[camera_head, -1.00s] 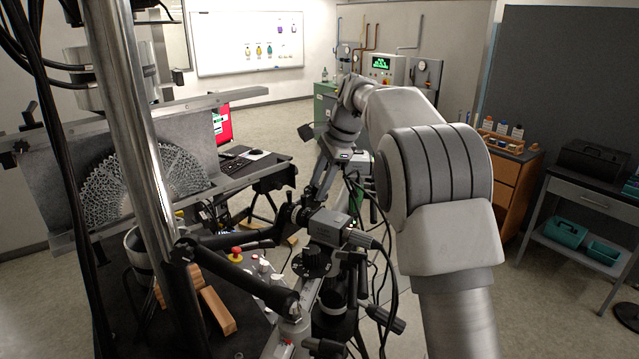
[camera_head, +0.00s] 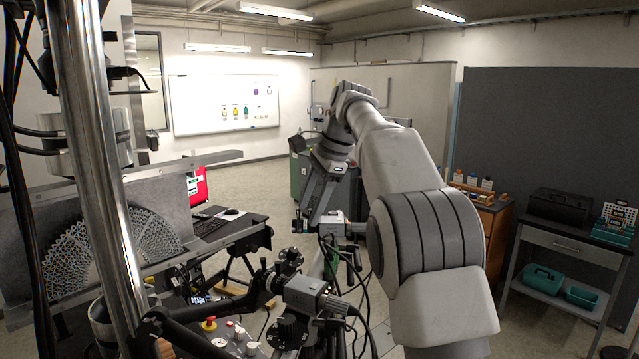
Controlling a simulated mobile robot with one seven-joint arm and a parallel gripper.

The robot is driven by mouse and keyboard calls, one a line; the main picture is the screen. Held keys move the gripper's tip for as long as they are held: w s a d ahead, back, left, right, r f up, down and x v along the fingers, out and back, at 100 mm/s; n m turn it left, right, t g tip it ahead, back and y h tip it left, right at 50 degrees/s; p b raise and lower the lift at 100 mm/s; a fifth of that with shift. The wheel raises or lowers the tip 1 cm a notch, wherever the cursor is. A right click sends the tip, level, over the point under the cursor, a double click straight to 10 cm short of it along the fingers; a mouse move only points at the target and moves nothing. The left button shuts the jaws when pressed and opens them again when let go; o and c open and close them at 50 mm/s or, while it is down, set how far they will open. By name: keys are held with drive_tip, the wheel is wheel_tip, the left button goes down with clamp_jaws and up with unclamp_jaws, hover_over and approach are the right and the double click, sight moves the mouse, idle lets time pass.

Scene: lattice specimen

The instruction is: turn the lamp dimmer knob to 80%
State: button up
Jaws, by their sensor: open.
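My gripper (camera_head: 307,222) hangs at the far end of my arm in the head view, pointing down. It is small here, partly lost against the dark gear behind it, and I see nothing held in it. Below it are a grey camera-like unit (camera_head: 305,292) and a black round knob (camera_head: 288,330) on a stand. Several pale knobs or caps (camera_head: 238,331) with red marks sit on a dark surface at the bottom edge. I cannot tell which of these is the lamp dimmer knob, and no scale or setting is readable. My gripper appears apart from all of them.
A grey frame with a lattice fan specimen (camera_head: 110,245) and a steel column (camera_head: 98,170) stand at left. A red emergency button (camera_head: 209,324) is at the bottom. Black cables loop beside the stand. A drawer table (camera_head: 570,245) stands right, with open floor before it.

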drive_tip(key=v, duration=0.5)
drive_tip(key=shift+d+r, duration=0.1)
drive_tip(key=shift+r, duration=0.2)
drive_tip(key=shift+s, duration=0.1)
drive_tip(key=s+d+f+n+t+h+b, duration=0.1)
drive_tip(key=s+d+f+n+b, duration=0.15)
drive_tip(key=s, duration=0.65)
drive_tip(key=s+d+f+n+t+h+b, duration=0.15)
drive_tip(key=s+n, duration=0.25)
drive_tip(key=s, duration=0.5)
drive_tip(key=s+d+f+n+b, duration=0.1)
drive_tip(key=s+f+n, duration=0.2)
drive_tip(key=s+f, duration=0.6)
drive_tip(key=s+d+f+n+h+b, duration=0.1)
drive_tip(key=s+f+n, duration=0.3)
drive_tip(key=s+f, duration=0.4)
wheel_tip(320, 180, down, 2)
drive_tip(key=shift+s+d+f+t+b, duration=0.1)
drive_tip(key=shift+s+d+t+b, duration=0.3)
drive_tip(key=shift+d+b, duration=0.3)
